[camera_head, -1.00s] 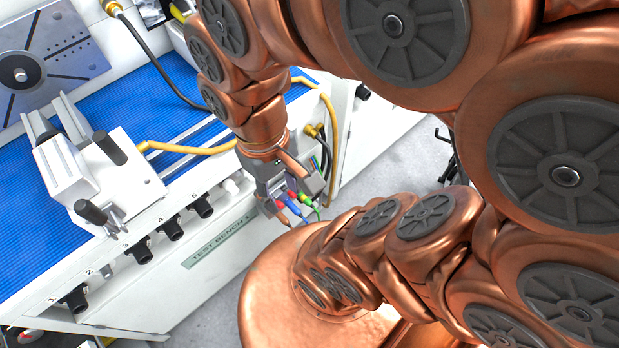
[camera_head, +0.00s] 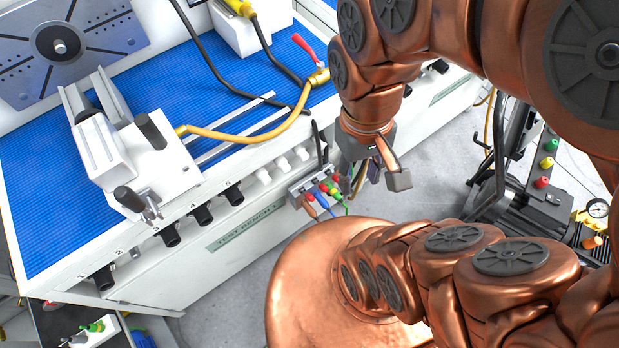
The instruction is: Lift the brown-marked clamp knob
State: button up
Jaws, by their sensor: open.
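A grey terminal block (camera_head: 303,186) sits on the front face of the white test bench, holding small coloured clamp knobs. The leftmost knob (camera_head: 309,197) looks red, with a brown lead below it; I take this as the brown-marked one, but it is too small to be sure.
The white fixture with dark handles (camera_head: 128,150) stands on the blue bench mat (camera_head: 45,190). A yellow hose (camera_head: 240,139) ends at a red-handled valve (camera_head: 312,55) near my arm. Black equipment (camera_head: 500,190) stands right. Grey floor (camera_head: 440,170) shows between.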

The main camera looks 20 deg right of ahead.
aim_at(311, 197)
jog(key=z, duration=0.2)
jog(key=k, duration=0.95)
jog(key=u, duration=0.2)
